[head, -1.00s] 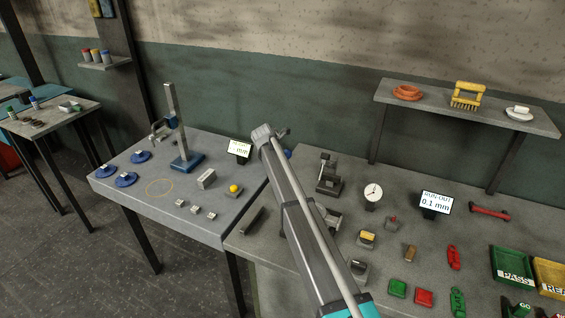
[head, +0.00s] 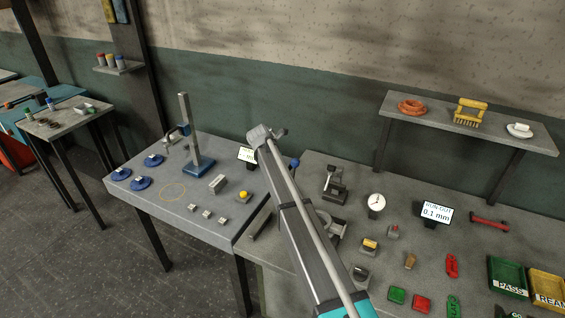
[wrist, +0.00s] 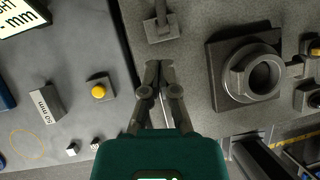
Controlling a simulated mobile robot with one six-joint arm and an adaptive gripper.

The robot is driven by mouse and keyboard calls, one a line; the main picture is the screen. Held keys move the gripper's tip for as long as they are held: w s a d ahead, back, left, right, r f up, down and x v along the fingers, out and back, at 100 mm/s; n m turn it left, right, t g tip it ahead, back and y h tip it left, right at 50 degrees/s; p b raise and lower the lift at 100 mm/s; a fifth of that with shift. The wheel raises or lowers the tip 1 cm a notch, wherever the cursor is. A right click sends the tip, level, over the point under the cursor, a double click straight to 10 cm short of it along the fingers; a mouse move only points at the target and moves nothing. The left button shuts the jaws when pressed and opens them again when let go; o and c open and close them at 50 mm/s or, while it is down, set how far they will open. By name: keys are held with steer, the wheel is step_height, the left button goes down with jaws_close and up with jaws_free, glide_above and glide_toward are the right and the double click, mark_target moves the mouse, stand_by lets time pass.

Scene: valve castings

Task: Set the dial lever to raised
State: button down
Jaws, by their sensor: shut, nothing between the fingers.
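A small grey block with an upright grey lever-like piece (wrist: 161,28) is at the top of the wrist view, just beyond my fingertips; its upper end is cut off by the frame. I take it for the dial lever but cannot be sure. In the head view a blue knob (head: 294,163) shows beside my arm at about that place; the rest there is hidden behind the arm. My gripper (wrist: 160,66) is shut and empty, short of the block and apart from it. The round white dial (head: 376,201) stands farther right, by the display (head: 435,211) reading run-out 0.1 mm.
A dark ring-topped fixture (wrist: 255,78) is right of my gripper. A yellow-button block (wrist: 99,91) and 50 mm block (wrist: 46,102) are left, on the neighbouring table. A height stand (head: 198,170) rises there. A gap separates the tables. A raised shelf (head: 460,130) is at the back right.

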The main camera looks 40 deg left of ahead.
steer(key=shift+p+v, duration=1.05)
steer(key=shift+v, duration=0.45)
steer(key=shift+w, duration=0.1)
